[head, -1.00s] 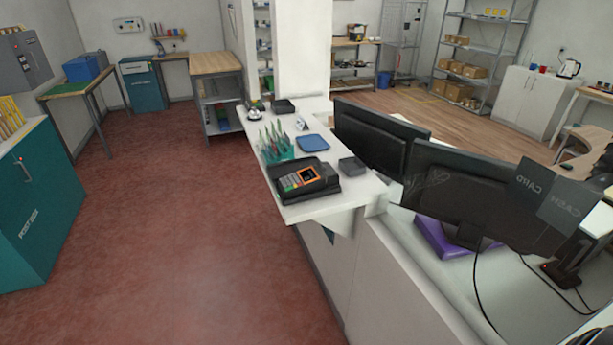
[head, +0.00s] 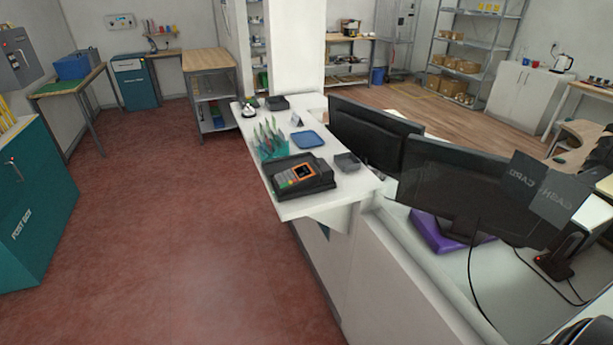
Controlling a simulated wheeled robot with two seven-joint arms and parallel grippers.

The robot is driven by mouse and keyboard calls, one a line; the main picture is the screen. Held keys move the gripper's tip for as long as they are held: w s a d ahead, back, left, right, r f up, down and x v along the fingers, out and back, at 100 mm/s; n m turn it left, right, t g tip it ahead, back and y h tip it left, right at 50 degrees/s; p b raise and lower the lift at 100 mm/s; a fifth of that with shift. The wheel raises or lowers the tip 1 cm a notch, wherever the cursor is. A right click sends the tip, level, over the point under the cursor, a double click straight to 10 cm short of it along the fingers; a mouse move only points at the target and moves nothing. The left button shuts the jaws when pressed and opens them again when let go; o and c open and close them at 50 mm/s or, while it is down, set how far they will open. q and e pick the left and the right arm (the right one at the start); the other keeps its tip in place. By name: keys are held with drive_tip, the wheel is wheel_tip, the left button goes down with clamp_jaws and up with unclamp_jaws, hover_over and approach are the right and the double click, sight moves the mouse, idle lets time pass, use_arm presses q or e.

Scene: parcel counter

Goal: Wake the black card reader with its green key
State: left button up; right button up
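Neither of my grippers is in the head view.
Two monitors (head: 480,190) stand to the right. The red floor (head: 180,220) left of the counter is clear.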

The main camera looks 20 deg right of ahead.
idle(0.6)
clamp_jaws()
idle(1.2)
